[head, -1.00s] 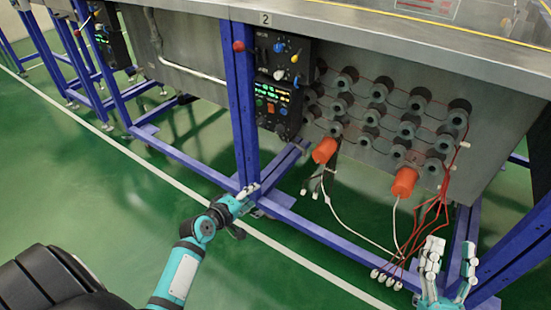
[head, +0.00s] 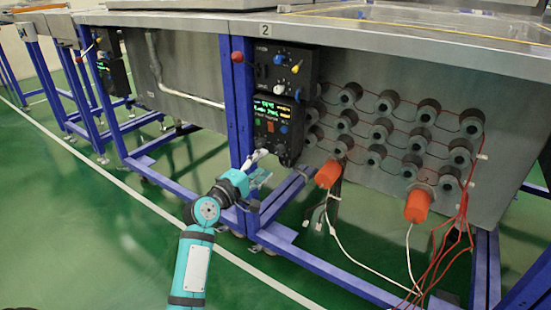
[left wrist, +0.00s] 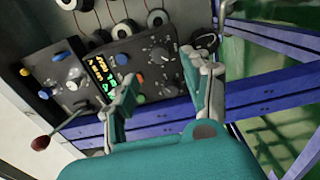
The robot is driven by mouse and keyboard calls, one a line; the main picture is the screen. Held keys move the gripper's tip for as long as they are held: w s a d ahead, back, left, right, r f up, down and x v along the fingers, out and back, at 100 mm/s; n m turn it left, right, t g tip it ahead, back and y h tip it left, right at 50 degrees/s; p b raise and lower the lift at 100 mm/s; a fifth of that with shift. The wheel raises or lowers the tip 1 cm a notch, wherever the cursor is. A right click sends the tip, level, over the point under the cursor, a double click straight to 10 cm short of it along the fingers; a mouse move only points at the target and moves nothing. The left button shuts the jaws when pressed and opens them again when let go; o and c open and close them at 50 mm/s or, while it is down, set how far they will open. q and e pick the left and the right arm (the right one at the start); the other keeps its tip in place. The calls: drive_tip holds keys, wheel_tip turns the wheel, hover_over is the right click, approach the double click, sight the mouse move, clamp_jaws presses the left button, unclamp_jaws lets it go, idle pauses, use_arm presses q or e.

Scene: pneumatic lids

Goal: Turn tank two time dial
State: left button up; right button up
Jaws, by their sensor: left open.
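Tank two, labelled 2 (head: 265,29), carries a dark control panel (head: 278,118) on its blue post. The panel's lower box has a lit green display (head: 268,104) and several knobs and buttons; it also shows in the left wrist view (left wrist: 100,68). My left gripper (head: 263,166) is open and empty just below the panel. In the wrist view its spread fingers (left wrist: 168,82) point at the lower box, apart from the dial. My right gripper is not in view.
The blue post (head: 239,105) stands left of the panel, with a red ball-ended lever (head: 238,57). Two orange plugs (head: 329,174) with hanging cables and several round grey fittings are to the right. A blue lower rail (head: 330,262) runs below.

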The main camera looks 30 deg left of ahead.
sight(278, 152)
use_arm(q)
drive_tip(key=w, duration=0.2)
drive_tip(key=w+b, duration=0.1)
drive_tip(key=w, duration=0.2)
drive_tip(key=w+b, duration=0.1)
drive_tip(key=w, duration=0.1)
drive_tip(key=shift+w+d, duration=0.15)
drive_tip(key=shift+d, duration=0.15)
clamp_jaws()
